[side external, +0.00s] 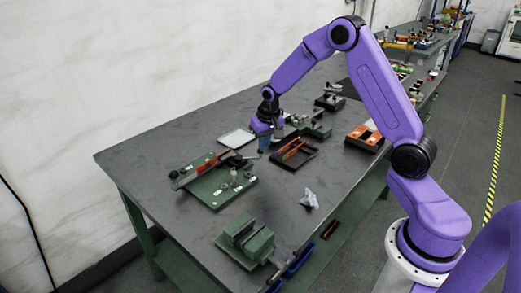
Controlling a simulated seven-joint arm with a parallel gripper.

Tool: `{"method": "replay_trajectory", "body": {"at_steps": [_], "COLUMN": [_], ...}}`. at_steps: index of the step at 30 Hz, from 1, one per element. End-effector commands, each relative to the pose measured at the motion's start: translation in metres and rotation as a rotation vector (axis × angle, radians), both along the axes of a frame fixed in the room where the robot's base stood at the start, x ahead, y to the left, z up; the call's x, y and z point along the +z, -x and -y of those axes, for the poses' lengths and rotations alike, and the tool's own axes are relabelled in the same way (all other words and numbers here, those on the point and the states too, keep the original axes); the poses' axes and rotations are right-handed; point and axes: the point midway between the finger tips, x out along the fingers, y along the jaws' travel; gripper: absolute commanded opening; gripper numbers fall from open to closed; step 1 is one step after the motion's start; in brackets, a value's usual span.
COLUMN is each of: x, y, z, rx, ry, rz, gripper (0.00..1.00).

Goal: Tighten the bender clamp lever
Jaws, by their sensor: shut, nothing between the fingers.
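A bender-like fixture on a green base plate (214,196) lies on the left part of the workbench. A long dark bar with red parts (203,164) runs across it, and small silver posts (234,175) stand on the plate. Which part is the clamp lever is too small to tell. My gripper (264,150) points down just right of and behind the fixture, apart from the plate. It is shut and empty. Whether its tips touch anything is not clear.
A black tray with a red-orange tool (299,162) lies close to the right of my gripper. A white sheet (236,137) lies behind it. A green vise (247,243), a grey crumpled piece (309,199) and an orange box (365,138) stand around. The front left bench top is bare.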

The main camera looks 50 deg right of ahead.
Motion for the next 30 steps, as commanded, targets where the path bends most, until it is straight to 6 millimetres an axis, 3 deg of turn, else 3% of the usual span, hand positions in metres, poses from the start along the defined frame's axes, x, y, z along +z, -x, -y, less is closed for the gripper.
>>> {"method": "replay_trajectory", "body": {"at_steps": [30], "x": [-0.001], "y": [-0.02], "z": [0.019], "rx": [0.336], "ry": [-0.001], "rz": [-0.002], "gripper": [0.0]}}
